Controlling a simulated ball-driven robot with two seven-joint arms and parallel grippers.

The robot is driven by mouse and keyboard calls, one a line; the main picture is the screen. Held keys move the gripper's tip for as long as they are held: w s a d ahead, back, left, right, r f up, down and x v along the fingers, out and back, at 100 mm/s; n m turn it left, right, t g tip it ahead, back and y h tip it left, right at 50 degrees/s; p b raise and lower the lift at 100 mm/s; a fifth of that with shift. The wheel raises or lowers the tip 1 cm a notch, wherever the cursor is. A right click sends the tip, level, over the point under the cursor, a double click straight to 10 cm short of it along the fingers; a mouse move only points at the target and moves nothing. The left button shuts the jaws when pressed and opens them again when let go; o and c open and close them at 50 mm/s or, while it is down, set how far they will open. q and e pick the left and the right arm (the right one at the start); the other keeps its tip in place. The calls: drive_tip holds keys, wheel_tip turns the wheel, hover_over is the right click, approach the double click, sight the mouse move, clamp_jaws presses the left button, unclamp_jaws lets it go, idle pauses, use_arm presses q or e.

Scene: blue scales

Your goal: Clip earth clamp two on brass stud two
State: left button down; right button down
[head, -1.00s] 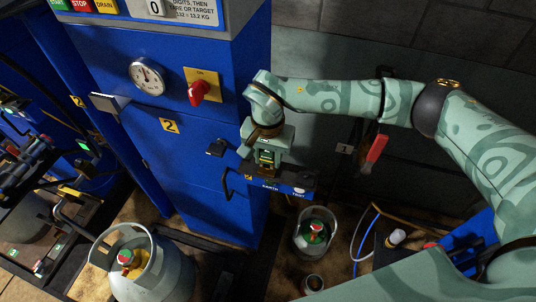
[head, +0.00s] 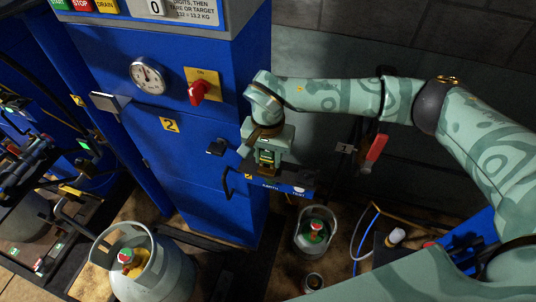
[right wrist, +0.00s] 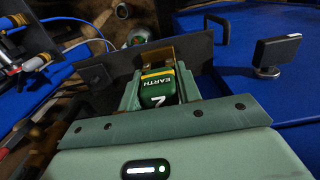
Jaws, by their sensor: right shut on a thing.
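My right gripper (head: 266,153) is shut on earth clamp two (right wrist: 157,86), a green block with a yellow band, lettered EARTH and 2. In the head view the clamp (head: 266,157) shows small between the fingers, just above the dark bracket (head: 285,182) marked 2, EARTH and TEST. In the right wrist view a dark plate (right wrist: 200,52) stands right behind the clamp, with a brass-coloured piece (right wrist: 149,54) beside it. Brass stud two is not clearly visible, and I cannot tell whether the clamp touches it. My left gripper is not in view.
The blue cabinet (head: 205,185) numbered 2, with a gauge (head: 147,75) and red knob (head: 197,91), stands left of the gripper. A gas cylinder (head: 165,275) stands at front left and a smaller one (head: 315,232) below the bracket. A red lever (head: 376,147) is at right.

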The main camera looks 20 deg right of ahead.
drive_tip(key=shift+f, duration=0.6)
idle(0.7)
drive_tip(key=c, duration=0.9)
unclamp_jaws()
wheel_tip(320, 180, up, 16)
drive_tip(key=shift+r+p, duration=0.15)
drive_tip(key=shift+p, duration=0.25)
